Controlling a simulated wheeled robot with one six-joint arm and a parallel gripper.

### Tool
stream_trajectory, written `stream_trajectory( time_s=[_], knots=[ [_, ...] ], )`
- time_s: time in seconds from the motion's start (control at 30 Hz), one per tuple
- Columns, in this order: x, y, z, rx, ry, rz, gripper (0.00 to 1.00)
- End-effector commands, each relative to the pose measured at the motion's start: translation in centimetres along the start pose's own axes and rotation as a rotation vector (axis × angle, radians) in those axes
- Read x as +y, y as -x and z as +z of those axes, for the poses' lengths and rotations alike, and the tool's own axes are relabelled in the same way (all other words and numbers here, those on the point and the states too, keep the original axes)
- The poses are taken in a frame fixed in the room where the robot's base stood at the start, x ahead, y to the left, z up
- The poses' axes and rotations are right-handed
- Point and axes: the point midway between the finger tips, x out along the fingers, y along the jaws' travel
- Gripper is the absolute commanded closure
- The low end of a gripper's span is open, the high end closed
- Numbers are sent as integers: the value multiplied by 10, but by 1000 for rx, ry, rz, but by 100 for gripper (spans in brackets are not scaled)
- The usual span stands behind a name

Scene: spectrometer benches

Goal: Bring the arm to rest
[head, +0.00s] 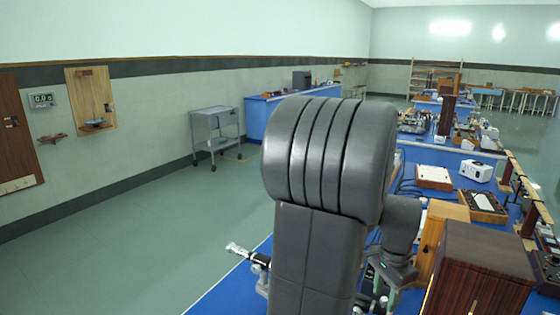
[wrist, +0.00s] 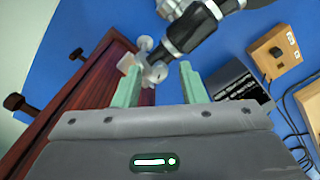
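My arm (head: 330,160) stands large in the middle of the head view, bent and raised over the blue bench. Its wrist is at the right, pointing down, and hides part of the bench. In the wrist view my gripper (wrist: 160,88) has its two pale green fingers apart. A black and silver instrument tube (wrist: 190,30) lies just beyond the fingertips, with a pale knobbed end showing between them. Nothing is clearly held; whether the left finger touches the knob, I cannot tell. A silver and black tube end (head: 245,252) also shows left of my arm in the head view.
A dark red wooden box (wrist: 85,105) is close left of the gripper. A wooden block (wrist: 275,52) and cables are at the right. In the head view, a dark wooden box (head: 480,272) stands right of my wrist. Open floor (head: 120,245) lies left, with a grey cart (head: 215,130).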

Motion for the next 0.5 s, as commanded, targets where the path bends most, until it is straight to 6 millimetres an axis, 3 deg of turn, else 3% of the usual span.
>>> stream_trajectory(
  time_s=[0.5],
  knots=[
    [0, -1, 0, 0, -424, 0, 62]
  ],
)
